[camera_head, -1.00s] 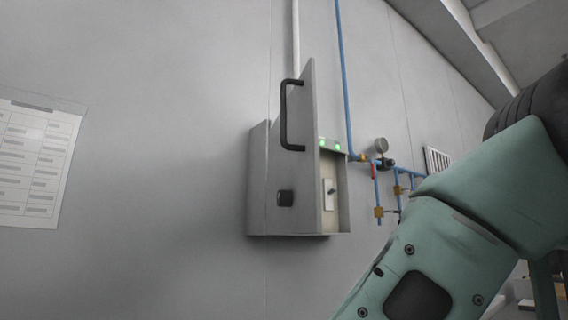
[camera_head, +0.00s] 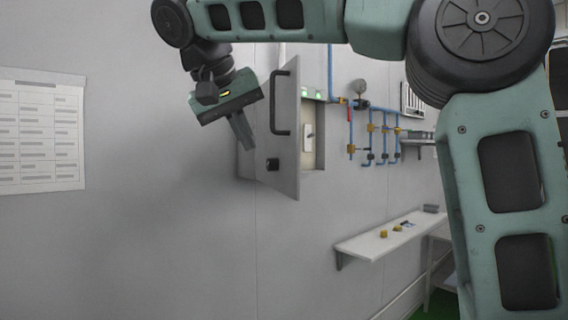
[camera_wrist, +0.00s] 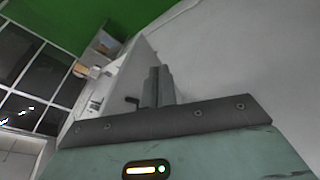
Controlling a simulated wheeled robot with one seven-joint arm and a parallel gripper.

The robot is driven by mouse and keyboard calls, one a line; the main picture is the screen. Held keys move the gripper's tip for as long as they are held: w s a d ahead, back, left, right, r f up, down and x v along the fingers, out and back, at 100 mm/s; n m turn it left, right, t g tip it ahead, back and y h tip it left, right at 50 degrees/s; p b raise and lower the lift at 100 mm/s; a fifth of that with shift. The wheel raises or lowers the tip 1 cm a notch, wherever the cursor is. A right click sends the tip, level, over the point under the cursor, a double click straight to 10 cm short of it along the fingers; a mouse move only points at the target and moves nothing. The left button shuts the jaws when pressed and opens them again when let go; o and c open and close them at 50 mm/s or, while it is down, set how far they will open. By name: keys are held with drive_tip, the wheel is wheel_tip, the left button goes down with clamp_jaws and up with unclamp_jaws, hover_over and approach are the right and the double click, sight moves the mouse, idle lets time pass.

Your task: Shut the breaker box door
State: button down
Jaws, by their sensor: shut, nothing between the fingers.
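The grey breaker box (camera_head: 321,177) is on the wall in the head view, with green lights and a switch inside. Its door (camera_head: 288,170) stands open, swung out from the box. Its outer face, turned left, carries a black bar handle (camera_head: 274,128) and a black knob (camera_head: 272,164). My gripper (camera_head: 249,147) is shut and empty, pointing down, left of the door on its outer side. The gripper covers part of the box's left side. In the wrist view the shut fingers (camera_wrist: 158,74) lie before a pale panel; whether they touch the door I cannot tell.
Blue pipes with a gauge (camera_head: 359,88) run along the wall right of the box. A white shelf (camera_head: 375,244) with small items sits low at the right. A paper chart (camera_head: 40,130) hangs at the left. The wall below the box is clear.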

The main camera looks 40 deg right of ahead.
drive_tip(key=p, duration=0.1)
approach(292, 192)
wheel_tip(292, 192, down, 3)
drive_tip(key=w+a, duration=0.2)
drive_tip(key=d, duration=0.1)
drive_tip(key=s+d+p, duration=0.1)
drive_tip(key=d, duration=0.1)
drive_tip(key=d+p, duration=0.1)
drive_tip(key=shift+s+d+f, duration=0.15)
drive_tip(key=shift+d+f, duration=0.1)
drive_tip(key=shift+f, duration=0.15)
drive_tip(key=shift+d, duration=0.1)
